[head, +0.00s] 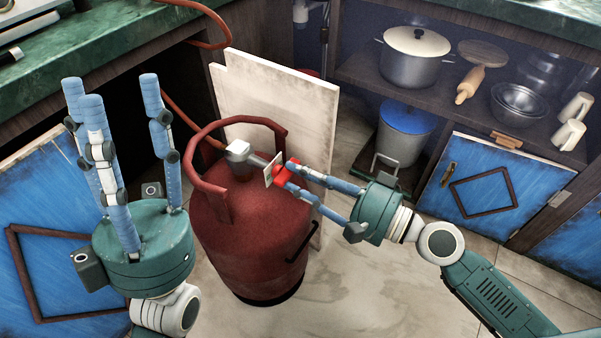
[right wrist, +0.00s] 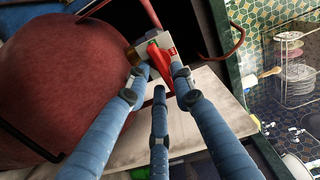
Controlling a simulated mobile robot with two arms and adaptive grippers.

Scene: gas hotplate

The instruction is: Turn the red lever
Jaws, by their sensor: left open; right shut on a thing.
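The red lever (head: 283,174) sits on the valve (head: 240,153) at the top of a red gas cylinder (head: 250,228), next to a small pale tag. My right gripper (head: 292,178) comes in from the right and its blue fingers are shut on the lever. In the right wrist view the lever (right wrist: 161,62) shows between the fingertips, partly hidden by them. My left gripper (head: 115,100) is open and empty, fingers pointing up, to the left of the cylinder and apart from it.
A curved handle (head: 210,190) rings the cylinder's top. A pale board (head: 280,100) stands behind it. An orange hose (head: 185,115) runs to the valve. Cabinet shelves at the right hold a pot (head: 412,65) and a rolling pin (head: 469,86). A blue cabinet door (head: 60,220) is at the left.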

